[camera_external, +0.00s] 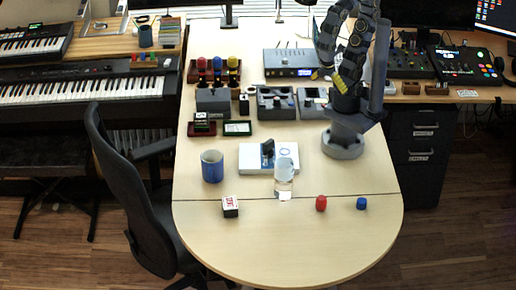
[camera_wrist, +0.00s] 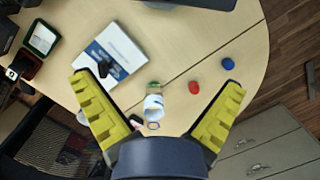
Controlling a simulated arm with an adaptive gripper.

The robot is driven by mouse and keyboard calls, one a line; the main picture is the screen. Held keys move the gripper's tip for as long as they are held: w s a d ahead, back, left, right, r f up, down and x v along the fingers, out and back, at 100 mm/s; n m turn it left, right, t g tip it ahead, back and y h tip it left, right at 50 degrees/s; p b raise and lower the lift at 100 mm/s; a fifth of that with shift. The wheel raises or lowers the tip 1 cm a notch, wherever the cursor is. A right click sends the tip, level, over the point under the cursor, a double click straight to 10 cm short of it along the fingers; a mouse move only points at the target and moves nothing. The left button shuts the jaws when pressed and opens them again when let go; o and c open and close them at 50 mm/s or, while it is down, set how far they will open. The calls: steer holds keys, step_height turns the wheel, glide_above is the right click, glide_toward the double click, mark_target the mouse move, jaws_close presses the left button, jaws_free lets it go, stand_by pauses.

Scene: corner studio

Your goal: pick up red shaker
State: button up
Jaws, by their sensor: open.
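My gripper (camera_external: 328,79) is raised above the table, behind and away from the shaker. In the wrist view my gripper (camera_wrist: 158,82) is wide open with nothing between its fingers. The shaker is in plain sight in both views.
A clear bottle with a white label (camera_external: 284,178) stands left of and behind the shaker, before a white box (camera_external: 254,160). A blue mug (camera_external: 212,167) and a small black-and-white box (camera_external: 230,207) are farther left. The table (camera_external: 290,255) is bare in front.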

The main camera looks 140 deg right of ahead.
steer(key=shift+c, duration=1.1)
